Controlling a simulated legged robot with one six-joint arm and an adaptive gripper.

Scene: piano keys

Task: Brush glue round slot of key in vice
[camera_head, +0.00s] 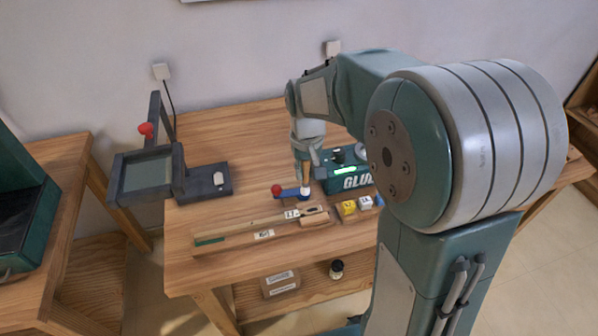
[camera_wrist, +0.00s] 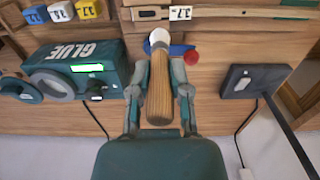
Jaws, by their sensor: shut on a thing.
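My gripper (camera_wrist: 162,78) is shut on a brush with a wooden handle (camera_wrist: 160,98) and a pale tip (camera_wrist: 159,39). In the head view the brush (camera_head: 305,172) points down, its tip over or at the blue vice (camera_head: 291,195) with a red knob (camera_head: 276,189). In the wrist view the tip overlaps the blue vice (camera_wrist: 182,49), and I cannot tell whether it touches anything. The key in the vice and its slot are not clear in either view; the brush hides part of the vice. The green glue unit (camera_head: 344,178) stands right of the brush in the head view.
A wooden tray (camera_head: 215,246) with long key sticks and number labels lies in front of the vice. Small numbered cubes, one yellow (camera_head: 347,208), stand to its right. A dark framed stand (camera_head: 187,184) with a red knob is at the table's left.

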